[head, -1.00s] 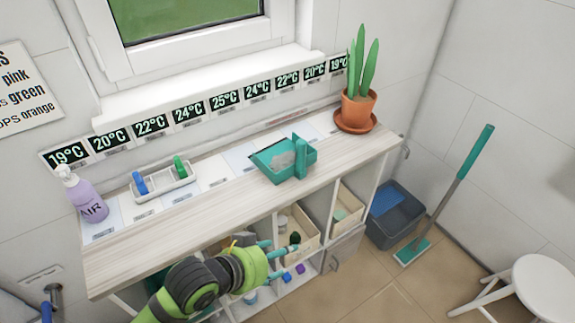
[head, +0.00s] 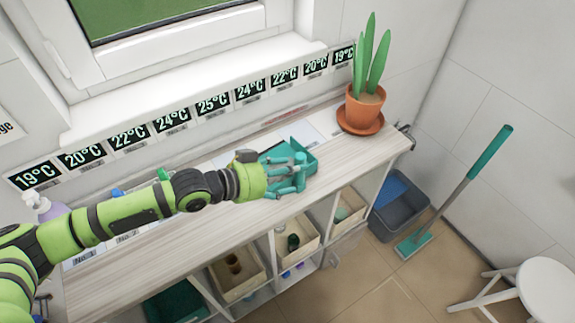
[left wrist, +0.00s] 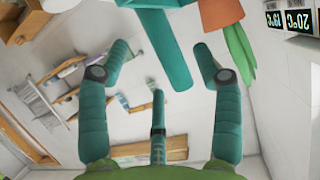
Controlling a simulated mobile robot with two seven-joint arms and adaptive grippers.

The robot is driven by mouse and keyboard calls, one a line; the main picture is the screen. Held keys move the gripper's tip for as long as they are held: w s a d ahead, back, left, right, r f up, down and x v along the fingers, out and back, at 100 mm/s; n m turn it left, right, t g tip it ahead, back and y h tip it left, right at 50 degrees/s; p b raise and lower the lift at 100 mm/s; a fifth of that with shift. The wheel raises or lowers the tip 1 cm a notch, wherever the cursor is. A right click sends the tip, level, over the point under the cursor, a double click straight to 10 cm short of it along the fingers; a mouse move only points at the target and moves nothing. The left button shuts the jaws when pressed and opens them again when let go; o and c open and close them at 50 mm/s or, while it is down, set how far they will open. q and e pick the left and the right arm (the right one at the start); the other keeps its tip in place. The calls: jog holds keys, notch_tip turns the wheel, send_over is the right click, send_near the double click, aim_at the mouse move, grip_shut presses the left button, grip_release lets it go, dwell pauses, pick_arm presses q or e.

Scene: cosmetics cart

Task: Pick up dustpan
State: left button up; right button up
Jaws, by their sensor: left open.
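The teal dustpan (head: 303,149) sits on the cart's pale wooden top, left of the potted plant. My left gripper (head: 296,174) reaches in from the left and is at the dustpan, covering part of it. Its fingers are open. In the left wrist view a teal bar of the dustpan (left wrist: 168,50), likely its handle, lies ahead and between the spread fingers (left wrist: 160,62). I cannot tell whether any finger touches it. My right gripper is not in view.
A plant in a terracotta pot (head: 363,108) stands right of the dustpan. Temperature labels line the wall behind. Open shelves with bins (head: 238,275) lie below the front edge. A teal mop (head: 460,190), a grey bucket (head: 400,212) and a white stool (head: 545,285) stand at right.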

aim_at(300, 183)
pick_arm(q)
jog(key=x, duration=0.3)
jog(key=shift+w+p, duration=0.15)
jog(key=shift+p, duration=0.25)
jog(key=shift+w+d+f, duration=0.25)
jog(key=shift+d+f, duration=0.1)
jog(key=c, duration=1.1)
grip_shut()
jog(key=shift+r, duration=0.1)
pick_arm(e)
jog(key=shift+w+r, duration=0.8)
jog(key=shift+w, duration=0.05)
